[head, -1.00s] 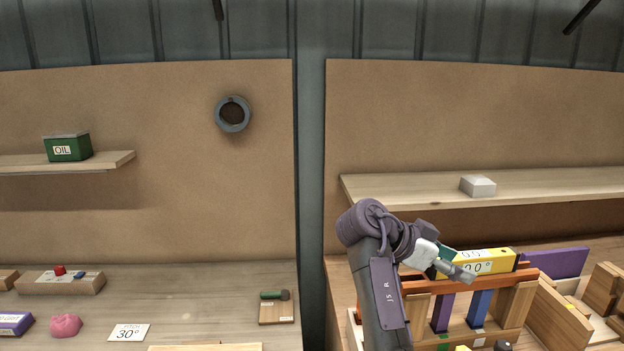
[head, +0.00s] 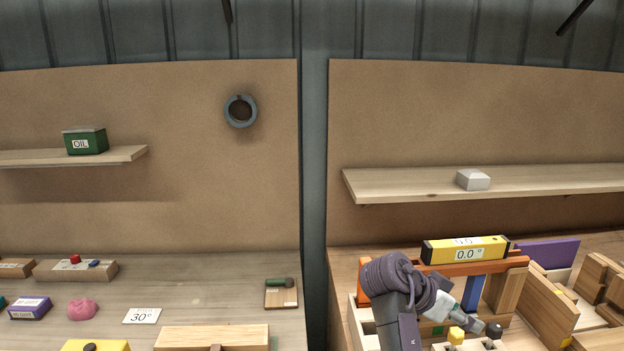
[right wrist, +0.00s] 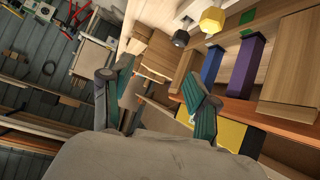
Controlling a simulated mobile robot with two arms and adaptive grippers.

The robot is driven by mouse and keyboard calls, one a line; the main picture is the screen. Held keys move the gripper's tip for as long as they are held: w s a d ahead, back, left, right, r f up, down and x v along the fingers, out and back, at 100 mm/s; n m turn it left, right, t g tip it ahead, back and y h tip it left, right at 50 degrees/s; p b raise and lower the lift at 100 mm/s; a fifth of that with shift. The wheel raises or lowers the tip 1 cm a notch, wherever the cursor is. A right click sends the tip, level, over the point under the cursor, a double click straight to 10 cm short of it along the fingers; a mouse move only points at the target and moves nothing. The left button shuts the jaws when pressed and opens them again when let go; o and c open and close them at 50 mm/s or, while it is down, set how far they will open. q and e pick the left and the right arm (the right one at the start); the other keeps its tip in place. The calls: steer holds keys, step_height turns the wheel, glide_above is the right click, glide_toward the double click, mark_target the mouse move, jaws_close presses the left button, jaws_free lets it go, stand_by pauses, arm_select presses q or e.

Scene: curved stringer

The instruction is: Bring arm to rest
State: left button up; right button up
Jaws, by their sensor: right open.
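My right arm comes in at the bottom of the head view, its purple-grey links bent over the right bench. My right gripper (head: 468,325) hangs at the front of a wooden frame with an orange top beam (head: 490,265), partly hidden by my arm. In the right wrist view, the two teal fingers of this gripper (right wrist: 152,98) are spread wide, with nothing held between them. A yellow level (head: 465,250) reading 0.0 lies along the orange beam, apart from the gripper. My left gripper is not in view.
Yellow (head: 456,335) and black (head: 494,331) knobs stand close to the right gripper. Wooden blocks and a purple board (head: 548,252) are to the right. A shelf with a white block (head: 473,180) is above. The left bench holds an oil tin's shelf (head: 120,155) above it.

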steer(key=s+f+n+t+y, duration=0.1)
steer(key=s+f+n+y, duration=0.1)
steer(key=s+f+n, duration=0.5)
steer(key=s+f+n+y, duration=0.1)
steer(key=s+f+y, duration=0.1)
steer(key=s+f, duration=0.65)
steer(key=s+a+f+n+y, duration=0.3)
steer(key=s+a+n+y, duration=0.1)
steer(key=s, duration=0.4)
steer(key=s+a+f+n+y, duration=0.2)
steer(key=s+a+n+y, duration=0.15)
steer(key=s, duration=0.55)
step_height(320, 180, down, 25)
steer(key=s+d+f+g, duration=0.2)
steer(key=s+f, duration=1.5)
steer(key=shift+s+f+n+h, duration=0.15)
steer(key=shift+f+n+h, duration=0.2)
steer(key=shift+f+h, duration=0.1)
